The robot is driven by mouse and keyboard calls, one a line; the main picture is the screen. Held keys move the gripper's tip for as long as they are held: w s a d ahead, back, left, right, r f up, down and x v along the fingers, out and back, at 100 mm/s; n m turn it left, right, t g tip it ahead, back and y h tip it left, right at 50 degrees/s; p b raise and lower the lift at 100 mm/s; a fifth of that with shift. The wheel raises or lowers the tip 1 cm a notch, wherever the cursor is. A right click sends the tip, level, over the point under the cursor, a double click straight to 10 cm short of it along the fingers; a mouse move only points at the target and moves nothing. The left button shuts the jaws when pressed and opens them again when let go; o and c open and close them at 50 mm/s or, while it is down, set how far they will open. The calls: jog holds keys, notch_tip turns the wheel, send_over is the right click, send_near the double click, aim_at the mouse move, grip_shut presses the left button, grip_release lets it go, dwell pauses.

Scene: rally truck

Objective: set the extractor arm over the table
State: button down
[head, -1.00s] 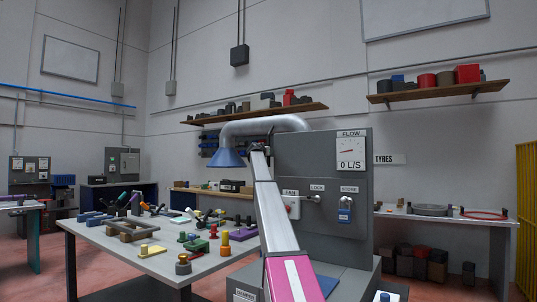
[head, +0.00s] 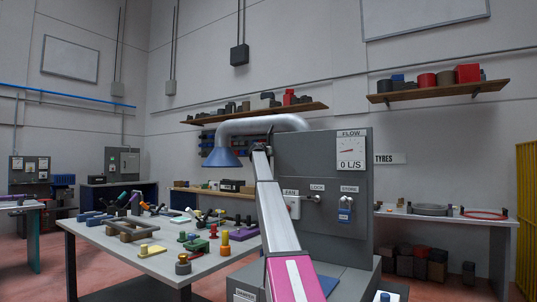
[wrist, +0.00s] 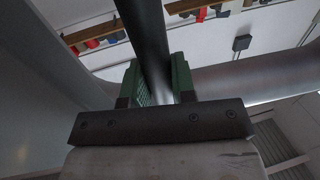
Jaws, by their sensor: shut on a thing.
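The extractor arm is a silver duct (head: 262,124) that rises from a grey cabinet (head: 330,225) and bends left to a blue hood (head: 221,157). The hood hangs open side down, high above the far right part of the work table (head: 165,264) in the picture; its exact depth over the table I cannot tell. My gripper (head: 261,148) is up beside the duct, right of the hood. In the wrist view my gripper (wrist: 160,85) has its green pads shut on a dark round bar (wrist: 145,30), with the silver duct (wrist: 250,82) crossing behind. Where the bar joins is hidden.
The table holds several tools, coloured parts and a frame (head: 130,231). The cabinet carries a flow gauge (head: 350,152) reading 0 L/S, switches and labels. Shelves (head: 255,113) run along the back wall. A bench (head: 450,217) with tyres stands at right.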

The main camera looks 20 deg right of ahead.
jog(key=s, duration=0.1)
jog(key=s+a, duration=0.1)
jog(key=s, duration=0.1)
jog(key=shift+s+r, duration=0.1)
jog(key=shift+s, duration=0.15)
jog(key=c, duration=0.9)
grip_release()
jog(key=shift+c, duration=0.2)
